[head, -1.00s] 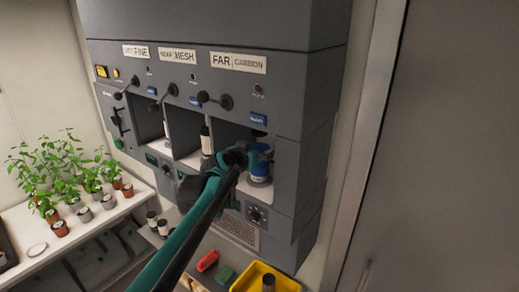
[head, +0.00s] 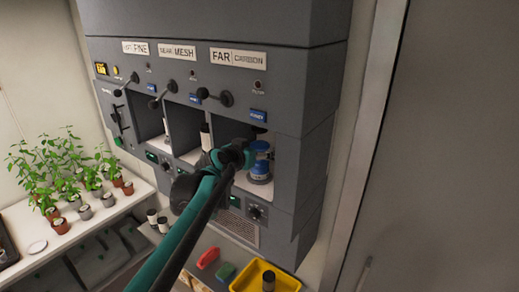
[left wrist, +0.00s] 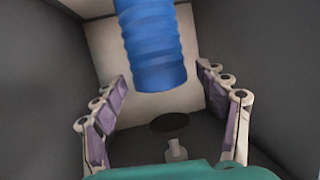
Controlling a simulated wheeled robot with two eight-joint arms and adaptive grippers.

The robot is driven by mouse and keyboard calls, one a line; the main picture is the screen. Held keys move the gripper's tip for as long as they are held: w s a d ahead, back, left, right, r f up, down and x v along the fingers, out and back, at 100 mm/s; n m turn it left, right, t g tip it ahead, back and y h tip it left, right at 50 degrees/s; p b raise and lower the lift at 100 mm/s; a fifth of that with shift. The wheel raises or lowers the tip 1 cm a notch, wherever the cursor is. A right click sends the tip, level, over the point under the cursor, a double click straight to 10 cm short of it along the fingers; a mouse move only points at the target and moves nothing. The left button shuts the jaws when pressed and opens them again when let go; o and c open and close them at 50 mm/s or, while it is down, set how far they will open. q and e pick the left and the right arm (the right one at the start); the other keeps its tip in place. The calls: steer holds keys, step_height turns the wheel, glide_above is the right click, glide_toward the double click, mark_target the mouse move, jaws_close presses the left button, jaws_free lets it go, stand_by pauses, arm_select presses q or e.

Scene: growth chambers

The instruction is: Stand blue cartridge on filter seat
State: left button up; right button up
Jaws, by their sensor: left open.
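The blue cartridge (head: 260,168) stands upright in the right-hand bay, the one labelled FAR CARBON. In the left wrist view the blue cartridge (left wrist: 155,50) is large, at the top centre. My left gripper (head: 245,153) is at the mouth of that bay, just left of the cartridge. Its fingers (left wrist: 158,76) are spread with clear gaps on both sides of the cartridge and do not touch it. The filter seat under the cartridge is mostly hidden; a pale bay floor (head: 254,188) shows around its base. My right gripper is not in view.
Bay walls (left wrist: 265,60) rise close on both sides of the fingers. A dark disc on a pale stem (left wrist: 168,124) lies low between them. Black levers (head: 214,98) stick out above the bays. Below are a yellow bin (head: 284,284), a red item (head: 208,258) and a green block (head: 226,271).

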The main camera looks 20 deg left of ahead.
arm_select(q)
steer(key=b+v, duration=0.1)
steer(key=v, duration=0.9)
steer(key=s+d+f+g, duration=0.3)
steer(key=s+d+f, duration=0.3)
steer(key=s+f, duration=0.55)
steer(key=s+a+f+n+g+y, duration=0.1)
steer(key=s+f+g, duration=0.3)
steer(key=s+f, duration=1)
step_height(320, 180, down, 2)
steer(key=shift+a+f+n+y, duration=0.1)
steer(key=shift+a+n+y, duration=0.15)
steer(key=shift+n+y, duration=0.25)
steer(key=shift+s, duration=0.1)
step_height(320, 180, down, 33)
steer(key=b, duration=3.3)
steer(key=shift+f, duration=0.15)
